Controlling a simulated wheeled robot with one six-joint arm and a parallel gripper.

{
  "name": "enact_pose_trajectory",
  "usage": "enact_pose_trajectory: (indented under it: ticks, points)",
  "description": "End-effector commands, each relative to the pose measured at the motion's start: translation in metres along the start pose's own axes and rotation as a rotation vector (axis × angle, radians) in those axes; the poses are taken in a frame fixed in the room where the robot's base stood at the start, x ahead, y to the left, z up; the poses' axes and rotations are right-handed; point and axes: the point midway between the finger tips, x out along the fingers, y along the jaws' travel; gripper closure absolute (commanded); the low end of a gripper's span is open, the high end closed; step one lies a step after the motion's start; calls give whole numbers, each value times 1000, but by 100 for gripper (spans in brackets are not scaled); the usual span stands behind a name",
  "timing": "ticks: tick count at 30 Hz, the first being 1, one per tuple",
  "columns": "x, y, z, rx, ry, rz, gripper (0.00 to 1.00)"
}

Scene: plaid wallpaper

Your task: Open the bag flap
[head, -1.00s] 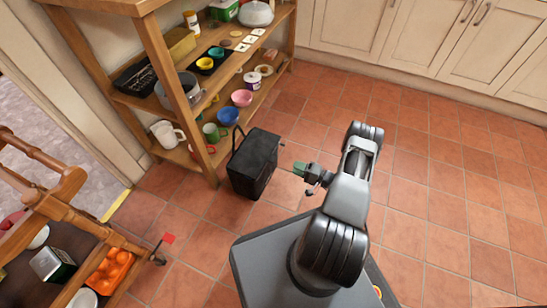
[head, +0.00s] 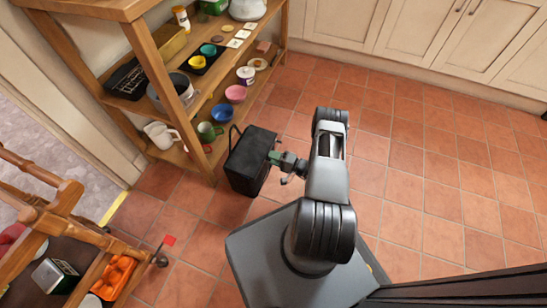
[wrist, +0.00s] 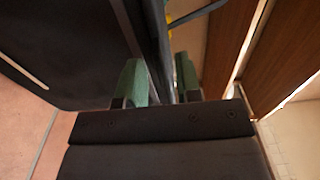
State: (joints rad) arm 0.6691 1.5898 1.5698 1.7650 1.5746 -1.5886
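The black boxy bag (head: 245,168) with a thin raised handle stands upright on the tiled floor, beside the shelf's front leg. My gripper (head: 272,158) is at the upper right side of the bag, with its green fingertips against or very near it. In the wrist view the two green fingers of my gripper (wrist: 160,78) stand apart, with a dark edge of the bag (wrist: 153,35) running between them. I cannot tell whether either finger presses on it. The bag's top looks closed; the flap's outline is hard to make out.
A wooden shelf (head: 141,55) with cups, bowls and jars stands right behind the bag. Open floor (head: 420,190) lies to the right, before cream cabinets (head: 415,35).

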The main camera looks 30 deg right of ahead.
Motion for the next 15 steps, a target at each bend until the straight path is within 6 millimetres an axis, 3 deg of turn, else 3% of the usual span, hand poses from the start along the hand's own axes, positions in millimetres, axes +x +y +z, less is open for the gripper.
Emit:
enact_pose_trajectory:
  ticks: [2, 12, 15]
  points:
    - [0, 0, 0, 0, 0, 0, 69]
    - [0, 0, 0, 0, 0, 0, 100]
    - [0, 0, 0, 0, -1, 0, 100]
